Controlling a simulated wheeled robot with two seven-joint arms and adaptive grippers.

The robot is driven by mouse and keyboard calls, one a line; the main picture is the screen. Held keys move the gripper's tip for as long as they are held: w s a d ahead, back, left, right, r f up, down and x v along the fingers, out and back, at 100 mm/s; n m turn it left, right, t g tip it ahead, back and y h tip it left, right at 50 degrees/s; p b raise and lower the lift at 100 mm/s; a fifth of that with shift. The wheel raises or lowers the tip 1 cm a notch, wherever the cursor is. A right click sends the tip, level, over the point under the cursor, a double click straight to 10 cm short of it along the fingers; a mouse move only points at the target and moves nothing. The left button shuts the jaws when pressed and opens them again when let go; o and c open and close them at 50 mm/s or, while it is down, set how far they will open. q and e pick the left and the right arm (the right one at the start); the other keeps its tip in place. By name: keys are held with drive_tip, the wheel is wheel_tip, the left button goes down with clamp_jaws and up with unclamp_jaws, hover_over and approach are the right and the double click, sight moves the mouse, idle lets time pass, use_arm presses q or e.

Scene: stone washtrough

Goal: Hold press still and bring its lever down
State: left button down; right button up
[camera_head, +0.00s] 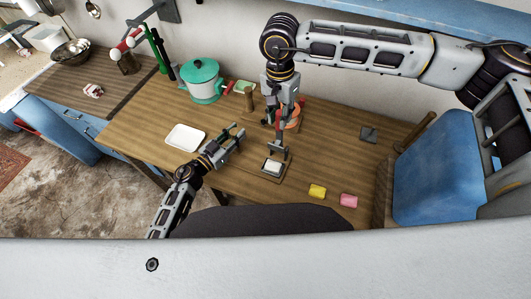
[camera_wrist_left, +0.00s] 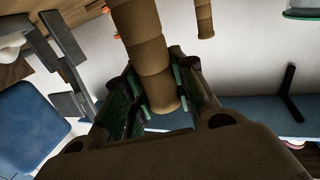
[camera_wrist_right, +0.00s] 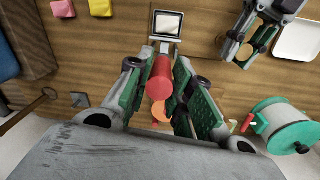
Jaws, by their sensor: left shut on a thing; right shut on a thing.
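The press stands on the table with a pale block (camera_head: 272,166) on its base (camera_head: 265,176). It also shows in the right wrist view (camera_wrist_right: 154,49). My right gripper (camera_head: 284,118) reaches down from above, shut on the lever's red handle (camera_wrist_right: 160,78). My left gripper (camera_head: 236,134) is left of the press, shut around an upright brown post (camera_wrist_left: 150,62). The lever's exact angle is partly hidden by the right gripper.
A white tray (camera_head: 185,137) lies left of my left gripper. A teal pot (camera_head: 203,85) and another brown post (camera_head: 248,98) stand behind. Yellow (camera_head: 317,191) and pink (camera_head: 349,200) blocks lie front right. A blue chair (camera_head: 430,180) stands at the right.

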drive_tip(key=shift+s, duration=0.1)
drive_tip(key=shift+s+a+f, duration=0.2)
drive_tip(key=shift+s+a, duration=0.1)
drive_tip(key=shift+s, duration=0.35)
drive_tip(key=shift+s+a+f, duration=0.15)
drive_tip(key=shift+s+a, duration=0.15)
drive_tip(key=shift+s, duration=0.45)
drive_tip(key=shift+o, duration=0.4)
drive_tip(key=shift+s+a+f, duration=0.25)
drive_tip(key=shift+s+a, duration=0.05)
drive_tip(key=shift+s, duration=0.25)
drive_tip(key=shift+s+a+f, duration=0.25)
drive_tip(key=shift+s+a, duration=0.05)
drive_tip(key=shift+s, duration=0.25)
drive_tip(key=shift+s, duration=0.1)
drive_tip(key=shift+s+a+f, duration=0.3)
drive_tip(key=shift+s+f, duration=0.05)
drive_tip(key=shift+s, duration=0.2)
drive_tip(key=shift+s+a+f, duration=0.25)
drive_tip(key=shift+s+f, duration=0.05)
drive_tip(key=shift+s, duration=0.25)
drive_tip(key=shift+f, duration=0.1)
